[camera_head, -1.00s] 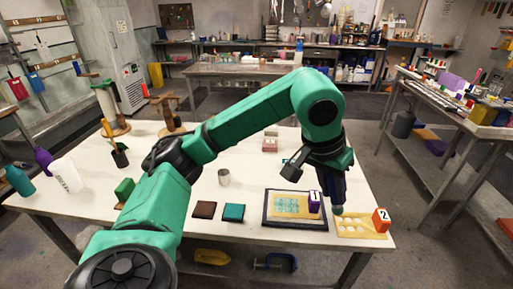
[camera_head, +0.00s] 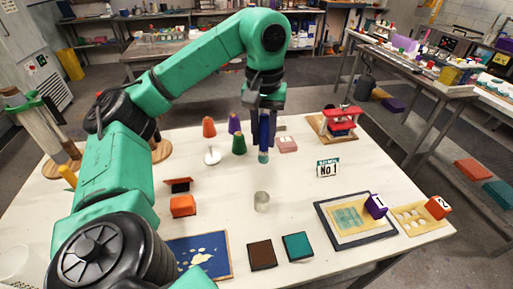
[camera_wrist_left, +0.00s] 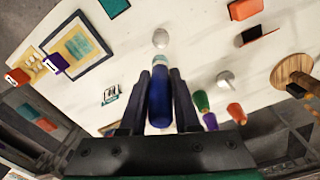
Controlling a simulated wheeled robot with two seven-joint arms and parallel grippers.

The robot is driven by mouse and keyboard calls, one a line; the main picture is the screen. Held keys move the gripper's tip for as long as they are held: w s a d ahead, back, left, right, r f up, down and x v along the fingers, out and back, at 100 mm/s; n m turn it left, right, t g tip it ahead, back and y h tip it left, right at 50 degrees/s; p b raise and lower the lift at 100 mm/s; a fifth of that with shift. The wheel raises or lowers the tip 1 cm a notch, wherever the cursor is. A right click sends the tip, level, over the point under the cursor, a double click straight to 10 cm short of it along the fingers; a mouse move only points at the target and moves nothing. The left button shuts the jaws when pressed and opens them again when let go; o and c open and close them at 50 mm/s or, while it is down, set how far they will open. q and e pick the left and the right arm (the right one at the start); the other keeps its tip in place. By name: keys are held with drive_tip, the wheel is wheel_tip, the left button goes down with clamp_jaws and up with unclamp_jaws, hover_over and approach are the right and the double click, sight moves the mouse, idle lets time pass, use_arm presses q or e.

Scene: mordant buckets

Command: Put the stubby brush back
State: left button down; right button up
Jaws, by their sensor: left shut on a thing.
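My left gripper (camera_head: 264,122) is shut on the stubby brush, which hangs upright with its teal tip (camera_head: 263,157) down, above the white table. In the left wrist view the brush's blue handle (camera_wrist_left: 160,105) is between my left gripper's fingers (camera_wrist_left: 160,90). A small grey metal cup (camera_head: 262,201) stands on the table, lower in the head view than the brush tip and apart from it. The cup (camera_wrist_left: 160,38) shows just beyond the tip in the left wrist view. My right gripper is in neither view.
Green (camera_head: 239,145), purple (camera_head: 234,123) and orange (camera_head: 209,127) cones stand left of the brush, near a white round stand (camera_head: 212,156). A "No 1" sign (camera_head: 328,168) stands right. Brown (camera_head: 262,255) and teal (camera_head: 298,246) tiles lie in front. Table around the cup is clear.

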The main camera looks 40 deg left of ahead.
use_arm(q)
drive_tip(key=f+b, duration=0.4)
drive_tip(key=f, duration=0.2)
drive_tip(key=f+b, duration=0.5)
drive_tip(key=f, duration=0.1)
drive_tip(key=f+b, duration=0.4)
drive_tip(key=f, duration=0.3)
drive_tip(key=shift+d+b, duration=0.25)
drive_tip(key=shift+b, duration=0.15)
drive_tip(key=shift+f, duration=0.35)
drive_tip(key=shift+a, duration=0.1)
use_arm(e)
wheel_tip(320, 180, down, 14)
